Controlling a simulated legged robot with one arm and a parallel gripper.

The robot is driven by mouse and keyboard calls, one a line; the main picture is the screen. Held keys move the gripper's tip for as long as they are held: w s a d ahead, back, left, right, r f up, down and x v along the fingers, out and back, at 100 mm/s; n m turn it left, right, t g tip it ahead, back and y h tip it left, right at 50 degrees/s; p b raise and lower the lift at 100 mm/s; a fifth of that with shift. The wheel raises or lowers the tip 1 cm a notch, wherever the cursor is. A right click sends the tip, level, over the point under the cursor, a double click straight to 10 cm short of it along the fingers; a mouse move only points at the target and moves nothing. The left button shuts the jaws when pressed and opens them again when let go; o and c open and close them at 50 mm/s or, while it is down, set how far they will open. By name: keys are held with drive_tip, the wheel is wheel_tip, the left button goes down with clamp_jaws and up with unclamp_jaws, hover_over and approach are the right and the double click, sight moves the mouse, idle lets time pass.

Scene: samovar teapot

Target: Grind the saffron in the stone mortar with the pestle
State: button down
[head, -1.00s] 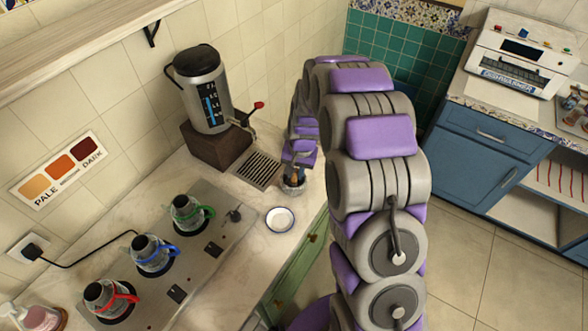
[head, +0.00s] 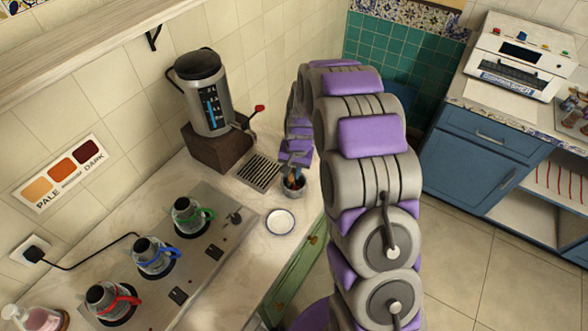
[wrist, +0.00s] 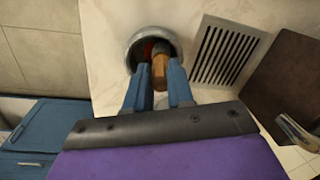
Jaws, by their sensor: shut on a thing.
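The round grey stone mortar (head: 297,192) stands on the counter beyond the white saucer. It also shows in the wrist view (wrist: 134,54), seen from above with its mouth open. A patch of dark red, likely the saffron (wrist: 149,47), shows inside it. My gripper (wrist: 158,69) has blue fingers either side of the wooden pestle (wrist: 160,75) and is shut on it. The pestle's far end reaches into the mortar's mouth; whether it touches the bottom is hidden. In the head view my gripper (head: 294,172) is small and directly above the mortar.
A slotted drip grate (head: 258,172) and a samovar (head: 207,95) on a wooden block stand left of the mortar. A hob plate (head: 205,262) holds several small teapots. The counter's front edge is close on the right.

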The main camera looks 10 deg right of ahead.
drive_tip(key=shift+s+d, duration=0.3)
drive_tip(key=shift+s, duration=0.45)
drive_tip(key=shift+w+d, duration=0.1)
drive_tip(key=shift+w+d+f, duration=0.1)
drive_tip(key=shift+w+d, duration=0.3)
drive_tip(key=shift+w, duration=0.1)
drive_tip(key=shift+a, duration=0.1)
drive_tip(key=shift+w+a+p, duration=0.2)
drive_tip(key=shift+a+p, duration=0.2)
drive_tip(key=shift+a, duration=0.1)
